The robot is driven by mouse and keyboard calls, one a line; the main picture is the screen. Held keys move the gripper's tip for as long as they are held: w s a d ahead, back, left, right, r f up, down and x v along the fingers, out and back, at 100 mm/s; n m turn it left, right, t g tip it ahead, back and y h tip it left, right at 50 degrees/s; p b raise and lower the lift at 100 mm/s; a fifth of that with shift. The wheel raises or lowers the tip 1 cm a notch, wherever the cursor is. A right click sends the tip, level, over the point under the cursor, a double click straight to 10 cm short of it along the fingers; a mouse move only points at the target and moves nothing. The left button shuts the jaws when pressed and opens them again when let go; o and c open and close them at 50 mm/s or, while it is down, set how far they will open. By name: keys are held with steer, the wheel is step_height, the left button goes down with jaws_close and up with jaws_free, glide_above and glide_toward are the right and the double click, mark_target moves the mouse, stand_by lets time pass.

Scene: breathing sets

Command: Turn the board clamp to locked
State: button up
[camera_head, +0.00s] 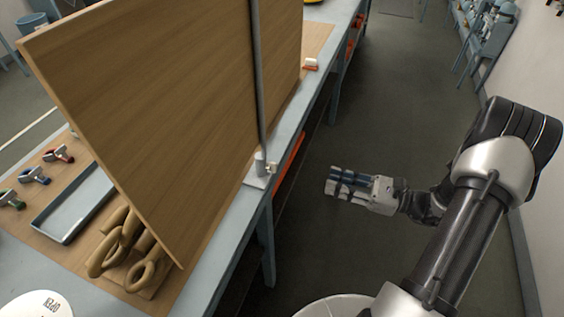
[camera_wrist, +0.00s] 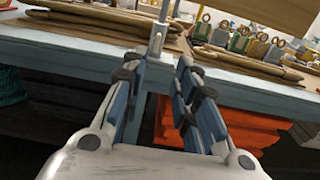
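A board clamp (camera_head: 261,166) sits at the foot of a grey upright post, on the bench edge beside a large wooden board (camera_head: 170,90). It is a pale grey collar with a small brass-coloured knob (camera_head: 271,168) on its right side. In the wrist view the clamp (camera_wrist: 156,44) stands straight ahead, beyond the fingertips. My gripper (camera_head: 329,182) is in the aisle to the right of the clamp, apart from it. In the wrist view the gripper (camera_wrist: 158,66) has its two blue-and-black fingers spread with nothing between them. The clamp's lock marking is too small to read.
The blue-grey bench (camera_head: 228,222) runs away from me along the aisle. Tan loops (camera_head: 125,250), a tray (camera_head: 75,203) and coloured clips (camera_head: 35,177) lie left of the board. Orange-red bins (camera_wrist: 222,128) sit below the bench top. The aisle floor is clear.

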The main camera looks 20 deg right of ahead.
mark_target(272, 167)
steer(key=b+x, duration=0.3)
steer(key=x, duration=1.3)
steer(key=shift+a, duration=0.3)
steer(key=shift+w, duration=0.1)
steer(key=shift+c, duration=0.3)
jaws_close()
